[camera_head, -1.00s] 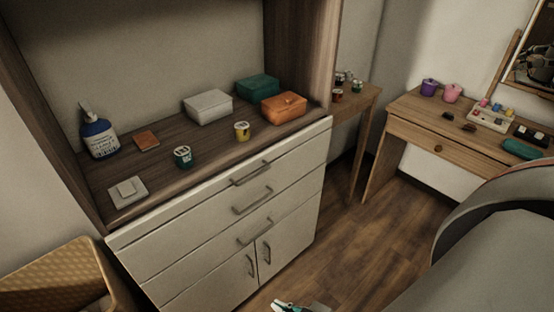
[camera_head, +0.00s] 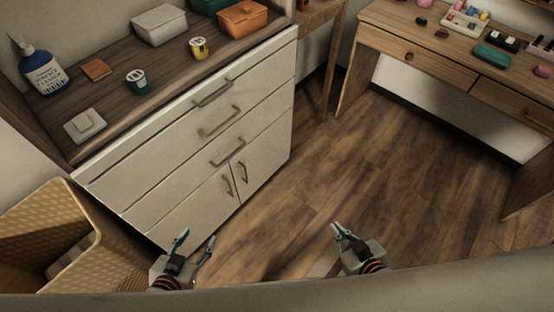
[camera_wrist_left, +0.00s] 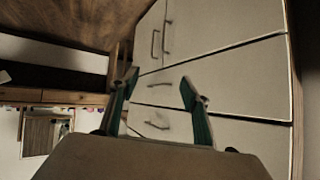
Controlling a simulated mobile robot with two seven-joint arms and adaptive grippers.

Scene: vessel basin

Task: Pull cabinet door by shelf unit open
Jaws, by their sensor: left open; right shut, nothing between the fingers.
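The white cabinet has two closed doors at its bottom, a left door (camera_head: 190,218) and a right door (camera_head: 264,163). Their upright grey handles, the left one (camera_head: 228,186) and the right one (camera_head: 243,172), stand close together at the middle seam. In the left wrist view the doors are at the top, with the two handles (camera_wrist_left: 154,43) and (camera_wrist_left: 168,36) beyond the fingers. My left gripper (camera_head: 195,240) is open and empty, in front of the left door and apart from the handles. My right gripper (camera_head: 338,229) is shut and empty, over the floor to the right.
Closed drawers (camera_head: 180,130) with bar handles lie above the doors. A woven basket (camera_head: 40,222) stands left of the cabinet. A wooden desk (camera_head: 390,38) stands at the right. Wood floor (camera_head: 310,165) between them is clear. Boxes and small jars sit on the countertop.

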